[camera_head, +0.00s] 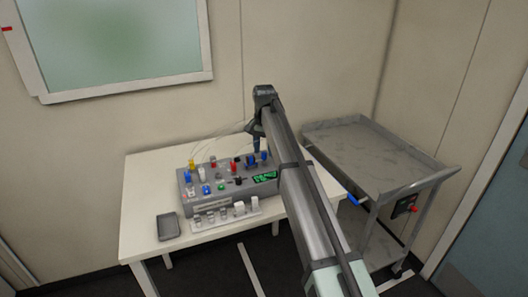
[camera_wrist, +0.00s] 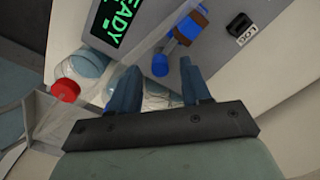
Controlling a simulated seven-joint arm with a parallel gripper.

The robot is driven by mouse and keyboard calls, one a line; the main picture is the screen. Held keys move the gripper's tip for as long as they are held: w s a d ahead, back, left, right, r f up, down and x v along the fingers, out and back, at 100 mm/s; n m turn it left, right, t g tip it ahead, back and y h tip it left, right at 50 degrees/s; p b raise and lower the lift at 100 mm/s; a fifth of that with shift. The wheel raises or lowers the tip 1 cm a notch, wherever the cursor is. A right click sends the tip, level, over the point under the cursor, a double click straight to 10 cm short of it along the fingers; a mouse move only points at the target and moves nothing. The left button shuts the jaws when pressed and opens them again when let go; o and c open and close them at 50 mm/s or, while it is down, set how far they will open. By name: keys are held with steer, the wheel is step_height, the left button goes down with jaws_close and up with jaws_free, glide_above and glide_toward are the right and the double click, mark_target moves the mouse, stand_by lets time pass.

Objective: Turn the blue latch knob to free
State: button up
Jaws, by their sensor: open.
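The blue latch knob (camera_wrist: 186,30) is on the grey face of the bioreactor unit (camera_wrist: 210,62), with brown parts beside it and a blue rounded end toward my gripper. My gripper (camera_wrist: 160,85) is open and empty. Its two dark fingers point toward the unit, and the knob lies just beyond the gap between them, seemingly apart from both. In the head view the grey unit (camera_head: 205,205) stands on the table, and my gripper (camera_head: 257,150) is above its right end, where small blue parts show. The knob's exact outline there is too small to tell.
A green display reading "READY" (camera_wrist: 118,22) is left of the knob; a black switch (camera_wrist: 240,26) is right. A clear vessel with a red cap (camera_wrist: 66,90) is near the left finger. A grey tray (camera_head: 168,226) lies on the white table (camera_head: 140,190). A cart (camera_head: 370,160) stands right.

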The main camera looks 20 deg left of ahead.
steer(key=shift+f, duration=0.75)
jaws_close()
